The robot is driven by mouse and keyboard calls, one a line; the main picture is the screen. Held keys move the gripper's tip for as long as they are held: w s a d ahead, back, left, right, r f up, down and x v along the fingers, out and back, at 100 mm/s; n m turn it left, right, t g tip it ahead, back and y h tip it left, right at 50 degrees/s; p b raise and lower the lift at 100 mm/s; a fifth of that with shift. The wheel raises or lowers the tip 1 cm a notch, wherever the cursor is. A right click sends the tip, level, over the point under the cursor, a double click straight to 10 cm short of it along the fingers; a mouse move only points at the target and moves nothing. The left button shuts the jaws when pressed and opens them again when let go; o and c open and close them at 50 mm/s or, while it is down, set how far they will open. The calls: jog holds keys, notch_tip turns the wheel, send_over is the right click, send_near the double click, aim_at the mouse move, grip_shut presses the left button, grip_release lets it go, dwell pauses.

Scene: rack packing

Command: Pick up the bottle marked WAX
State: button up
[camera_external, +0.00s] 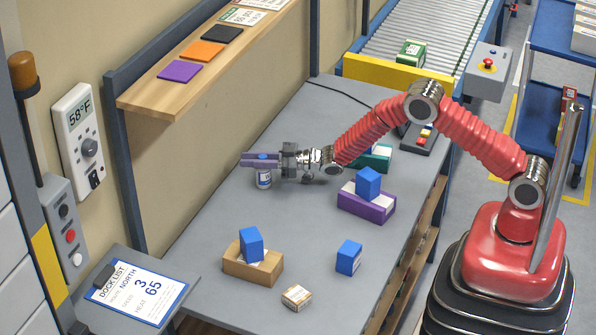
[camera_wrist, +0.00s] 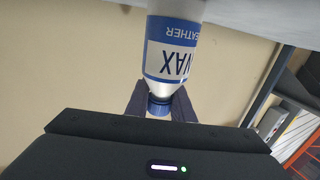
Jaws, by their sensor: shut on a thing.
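The WAX bottle (camera_wrist: 173,50) shows in the wrist view, upside down there, with a white body, a blue label and a blue cap. The jaws of my gripper (camera_wrist: 160,103) are shut on it near its neck and cap. In the external view my gripper (camera_external: 260,160) reaches left over the far part of the grey table, and the bottle (camera_external: 264,179) hangs or stands below the jaws. I cannot tell whether its base touches the table. The jaws hide its top in the external view.
On the table (camera_external: 215,220) are a tan box (camera_external: 265,272) and a purple box (camera_external: 366,207), each with a blue cube, a loose blue cube (camera_external: 348,257), a small carton (camera_external: 296,297) and a teal box (camera_external: 377,158). A wooden shelf (camera_external: 150,97) overhangs the wall side.

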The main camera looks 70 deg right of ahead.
grip_shut()
notch_tip(320, 180, up, 10)
dwell(0.8)
